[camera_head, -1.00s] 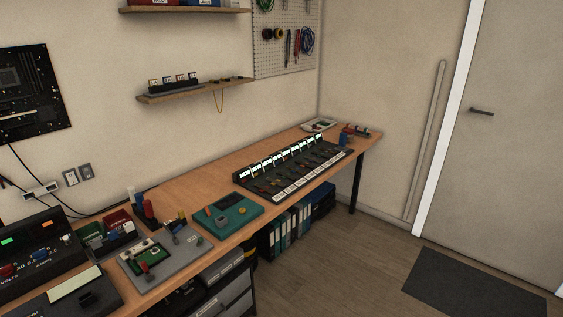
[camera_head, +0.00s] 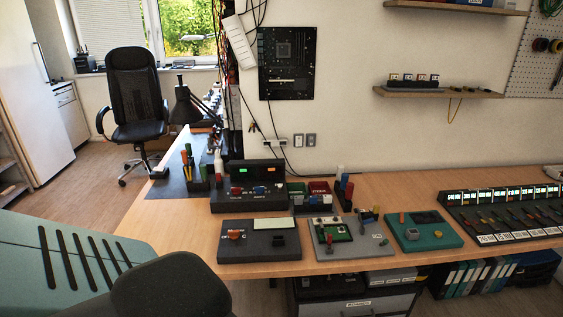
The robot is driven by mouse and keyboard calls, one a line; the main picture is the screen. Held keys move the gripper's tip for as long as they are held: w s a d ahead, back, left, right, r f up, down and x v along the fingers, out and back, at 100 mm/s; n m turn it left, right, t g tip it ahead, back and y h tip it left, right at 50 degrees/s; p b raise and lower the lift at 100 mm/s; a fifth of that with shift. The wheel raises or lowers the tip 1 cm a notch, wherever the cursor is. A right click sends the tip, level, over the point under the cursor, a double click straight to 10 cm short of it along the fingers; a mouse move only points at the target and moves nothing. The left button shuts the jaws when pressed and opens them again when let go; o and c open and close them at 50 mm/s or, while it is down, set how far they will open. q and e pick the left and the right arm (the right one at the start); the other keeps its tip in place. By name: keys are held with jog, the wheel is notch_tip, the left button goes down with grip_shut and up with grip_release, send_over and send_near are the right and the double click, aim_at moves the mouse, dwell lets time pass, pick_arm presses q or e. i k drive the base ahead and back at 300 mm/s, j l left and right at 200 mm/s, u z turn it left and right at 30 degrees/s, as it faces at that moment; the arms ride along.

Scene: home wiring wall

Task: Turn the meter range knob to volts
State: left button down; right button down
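A dark, flat instrument (camera_head: 258,252) with a pale display strip (camera_head: 275,224) lies near the front edge of the wooden bench; it looks like the meter. A red-orange knob (camera_head: 236,234) sits on its left part, with small white lettering around it. A small black block (camera_head: 279,240) sits to the right of the knob. The lettering and the knob's pointing direction are too small to read. Neither of my grippers is in view, and nothing touches the meter.
A power supply (camera_head: 249,189) with green and orange displays stands behind the meter. A grey board unit (camera_head: 349,239) and a teal unit (camera_head: 424,232) lie to its right. A desk lamp (camera_head: 188,103) and a black chair (camera_head: 136,95) are at left.

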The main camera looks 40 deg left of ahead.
aim_at(233, 235)
jog(key=u, duration=1.65)
